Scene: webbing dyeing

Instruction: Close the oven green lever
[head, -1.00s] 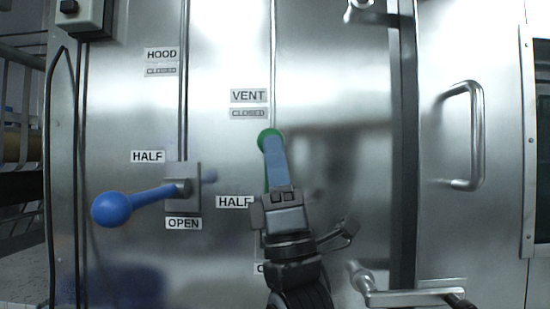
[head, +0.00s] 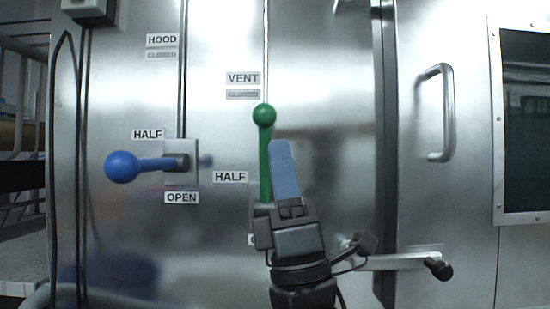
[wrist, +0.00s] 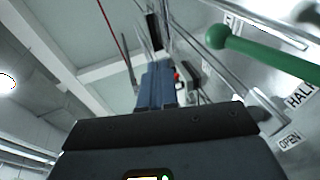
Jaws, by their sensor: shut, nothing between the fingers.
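The green lever (head: 265,160) stands upright on the oven front, its ball knob at the top, just below the VENT and CLOSED labels (head: 243,84). My gripper (head: 280,148) is shut and empty, pointing up just right of the lever's shaft, its tips a little below the knob. In the head view I cannot tell whether it touches the lever. In the wrist view the green lever (wrist: 265,52) lies to the upper right, apart from the blue fingers (wrist: 157,85). My gripper and wrist hide part of the lever's base.
A blue lever (head: 140,166) sticks out to the left beside the HALF and OPEN labels. A vertical door handle (head: 446,112) and a lower horizontal handle (head: 400,262) are to the right. Bare steel panel lies between the green lever and the door edge.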

